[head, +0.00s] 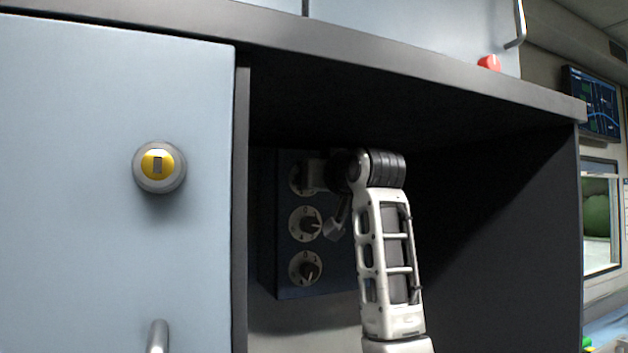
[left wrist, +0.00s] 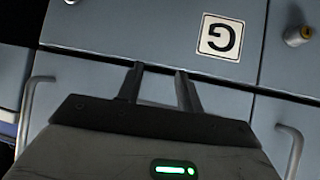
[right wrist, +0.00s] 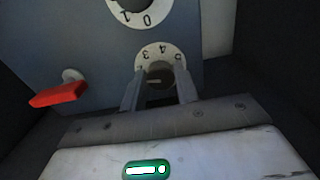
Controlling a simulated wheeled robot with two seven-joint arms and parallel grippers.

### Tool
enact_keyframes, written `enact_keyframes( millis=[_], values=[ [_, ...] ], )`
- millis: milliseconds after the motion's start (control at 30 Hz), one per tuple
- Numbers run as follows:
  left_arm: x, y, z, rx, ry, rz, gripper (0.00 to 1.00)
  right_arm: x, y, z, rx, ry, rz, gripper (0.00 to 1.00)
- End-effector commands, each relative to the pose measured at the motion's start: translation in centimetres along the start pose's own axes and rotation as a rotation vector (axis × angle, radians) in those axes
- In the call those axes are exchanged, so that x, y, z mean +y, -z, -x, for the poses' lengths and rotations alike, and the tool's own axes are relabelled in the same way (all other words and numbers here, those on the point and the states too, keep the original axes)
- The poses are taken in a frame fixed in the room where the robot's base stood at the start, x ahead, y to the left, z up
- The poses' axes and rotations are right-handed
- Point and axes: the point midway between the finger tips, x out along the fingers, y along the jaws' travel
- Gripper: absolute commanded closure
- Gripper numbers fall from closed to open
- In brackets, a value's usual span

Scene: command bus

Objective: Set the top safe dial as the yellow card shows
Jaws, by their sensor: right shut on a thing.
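The dark safe (head: 283,283) stands inside the open black cabinet bay, with three dials in a column. The top dial (head: 296,178) is partly hidden by my right gripper, which reaches in from the right. The middle dial (head: 305,224) and bottom dial (head: 306,268) show. In the right wrist view, my right gripper (right wrist: 160,92) is shut on the knob of the near dial (right wrist: 160,55), whose white ring bears numbers such as 3 and 4. My left gripper (left wrist: 160,80) is open and empty, before blue-grey cabinet fronts. No yellow card shows in any view.
A red handle (right wrist: 58,95) sticks out of the safe front beside the dial. A round lock with a yellow centre (head: 158,166) is on the left cabinet door. A white label with a G-like mark (left wrist: 220,37) is on a front. The bay walls are close around my right arm.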

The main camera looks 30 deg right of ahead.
Motion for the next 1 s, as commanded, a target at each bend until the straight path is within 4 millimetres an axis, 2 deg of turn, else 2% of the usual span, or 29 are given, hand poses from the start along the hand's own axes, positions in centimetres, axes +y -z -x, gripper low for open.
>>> enact_keyframes(
  millis=[33,100,367,533,667,1000],
  values=[
    [0.0,0.0,0.0,0.0,0.0,0.0,0.64,0.0,0.0,0.0,0.001,0.0,-0.001,0.64],
    [0.0,0.0,0.0,-0.001,0.0,0.0,0.64,0.0,0.0,0.0,0.001,0.0,-0.001,0.48],
    [0.1,-0.1,0.0,-0.001,-0.001,0.0,0.64,0.0,0.0,0.1,0.001,0.0,-0.001,0.48],
    [0.1,-0.5,-0.4,-0.002,-0.002,0.0,0.64,0.0,-0.1,1.2,0.004,0.0,-0.001,0.48],
    [0.2,-1.0,-1.0,0.001,-0.006,0.002,0.64,0.0,-0.2,3.7,0.009,-0.001,0.0,0.48],
    [0.7,-1.2,-1.9,0.023,-0.021,0.002,0.64,0.0,-0.1,11.9,0.008,-0.001,0.0,0.48]
  ],
)
